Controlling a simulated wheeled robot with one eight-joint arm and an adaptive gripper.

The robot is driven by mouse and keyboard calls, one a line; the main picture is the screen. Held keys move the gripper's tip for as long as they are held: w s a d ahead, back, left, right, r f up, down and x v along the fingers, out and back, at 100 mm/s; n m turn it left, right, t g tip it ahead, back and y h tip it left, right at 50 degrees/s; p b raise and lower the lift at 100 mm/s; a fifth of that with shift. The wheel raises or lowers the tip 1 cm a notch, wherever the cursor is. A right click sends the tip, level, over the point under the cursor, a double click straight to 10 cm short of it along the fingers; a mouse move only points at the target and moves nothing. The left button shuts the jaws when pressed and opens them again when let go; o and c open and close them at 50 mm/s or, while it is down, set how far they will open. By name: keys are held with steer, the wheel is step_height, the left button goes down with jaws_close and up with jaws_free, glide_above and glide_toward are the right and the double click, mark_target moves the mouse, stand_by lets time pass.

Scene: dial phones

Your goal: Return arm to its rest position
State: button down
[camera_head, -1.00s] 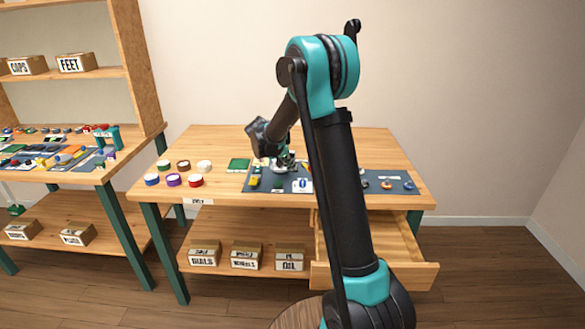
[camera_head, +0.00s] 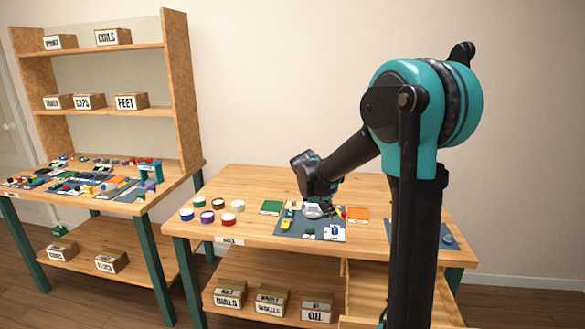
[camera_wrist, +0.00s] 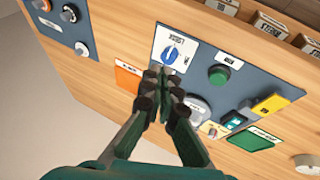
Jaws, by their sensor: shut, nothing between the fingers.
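My gripper (camera_head: 328,208) is at the end of my bent arm, over the near part of the right workbench (camera_head: 240,178). In the wrist view its fingers (camera_wrist: 165,75) are together with nothing between them. They appear in front of a dark mat (camera_wrist: 270,62), just by a white card with a blue knob (camera_wrist: 170,57). The same card shows in the head view (camera_head: 333,232). A round grey part (camera_wrist: 196,108) is partly hidden behind the fingers. I cannot tell how high the fingertips are above the mat.
The mat also holds a green button (camera_wrist: 219,74) and a yellow part (camera_wrist: 271,104). Orange (camera_wrist: 127,79) and green (camera_wrist: 254,140) pads lie beside it. Several coloured rings (camera_head: 207,216) stand at the left. An open drawer (camera_head: 375,290) juts out below. A shelved bench (camera_head: 188,75) stands left.

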steer(key=s+d+f+y, duration=0.1)
steer(key=s+f, duration=0.2)
steer(key=s, duration=0.6)
steer(key=s+d+f+n+y, duration=0.1)
steer(key=s+f+y, duration=0.1)
steer(key=s, duration=0.7)
steer(key=s+d+f+y, duration=0.1)
steer(key=s+f, duration=0.3)
steer(key=s, duration=0.6)
steer(key=shift+d+f+n+t+y, duration=0.25)
steer(key=shift+f+n+t+y, duration=0.05)
steer(key=shift+f+y, duration=0.1)
